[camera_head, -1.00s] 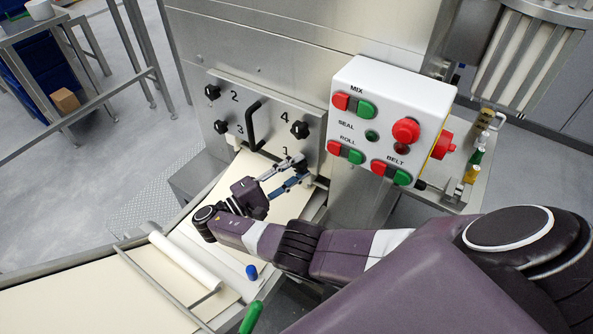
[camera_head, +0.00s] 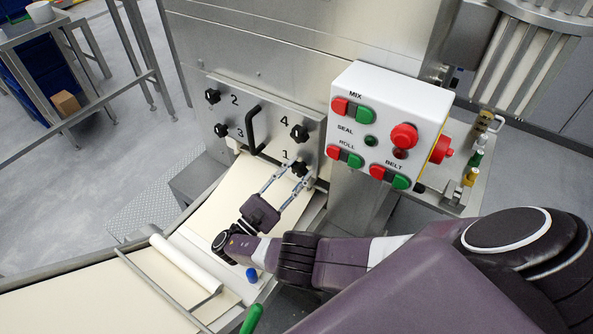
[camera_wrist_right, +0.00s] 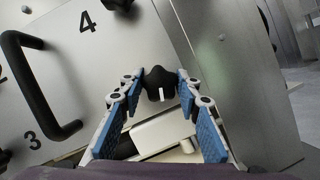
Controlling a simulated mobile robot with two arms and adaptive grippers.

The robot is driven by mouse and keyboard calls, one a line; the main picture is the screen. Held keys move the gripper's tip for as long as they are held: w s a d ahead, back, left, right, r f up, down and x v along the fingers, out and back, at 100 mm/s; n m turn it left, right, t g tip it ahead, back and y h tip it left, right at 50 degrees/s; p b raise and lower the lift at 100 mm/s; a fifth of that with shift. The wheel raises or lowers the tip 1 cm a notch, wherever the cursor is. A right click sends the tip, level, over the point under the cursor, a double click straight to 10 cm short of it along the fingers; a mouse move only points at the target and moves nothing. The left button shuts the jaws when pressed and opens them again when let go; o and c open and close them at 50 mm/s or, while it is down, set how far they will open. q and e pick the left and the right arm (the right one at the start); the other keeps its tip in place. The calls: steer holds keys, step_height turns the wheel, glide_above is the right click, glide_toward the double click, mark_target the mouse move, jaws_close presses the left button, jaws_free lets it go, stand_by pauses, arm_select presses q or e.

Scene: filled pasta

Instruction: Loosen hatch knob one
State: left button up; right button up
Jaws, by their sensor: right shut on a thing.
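The hatch plate (camera_head: 225,118) carries black star knobs by the numbers 1 to 4 and a black bar handle (camera_head: 252,128). Knob one (camera_head: 299,168) is at its lower right, and in the right wrist view it (camera_wrist_right: 159,76) has a white mark on its face. My right gripper (camera_head: 293,174) reaches up to it from below, and its blue-padded fingers (camera_wrist_right: 160,84) are closed on knob one from both sides. The knob still sits at the hatch. My left gripper is not in view.
A white control box (camera_head: 385,120) with red and green buttons stands right of the hatch. Below the hatch, a pale sheet (camera_head: 235,190) runs down a belt to a roll (camera_head: 185,262). A handle (camera_head: 252,318) with a green grip is at the front.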

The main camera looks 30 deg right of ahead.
steer(key=shift+f+n, duration=0.1)
steer(key=shift+n, duration=0.3)
steer(key=o, duration=1.2)
steer(key=shift+a, duration=0.1)
steer(key=shift+c, duration=0.2)
steer(key=shift+w+a, duration=0.1)
steer(key=shift+a, duration=0.1)
step_height(320, 180, up, 10)
steer(key=shift+d, duration=0.25)
